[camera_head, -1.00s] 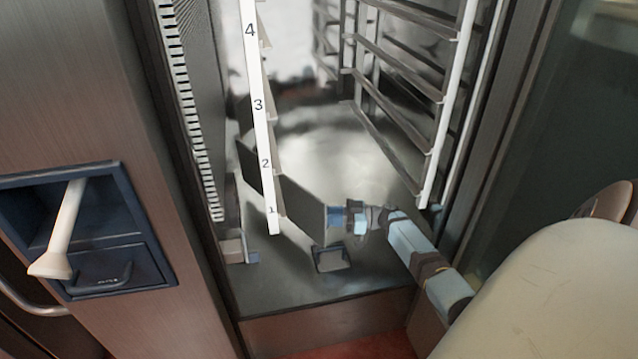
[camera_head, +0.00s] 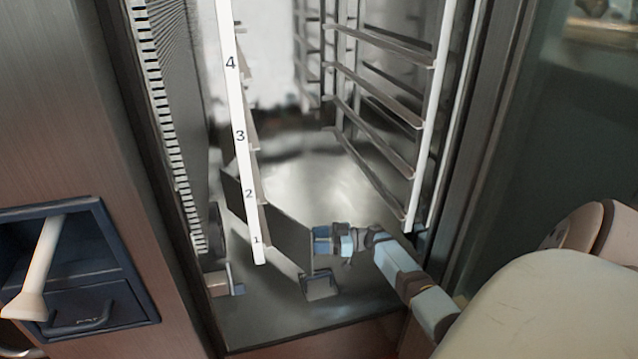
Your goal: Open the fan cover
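A tall open cabinet shows in the middle of the head view. On its left inside wall stands a dark panel (camera_head: 188,100), seen almost edge-on, with a column of slots along its near edge. It may be the fan cover, but I cannot tell for sure. The panel shows no clear gap from the wall.
Rack rails (camera_head: 378,100) line the right inside wall. A glass door (camera_head: 545,130) stands at right. A white lever (camera_head: 38,270) sits in a blue recess at left. Cream rounded shapes fill the lower right.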

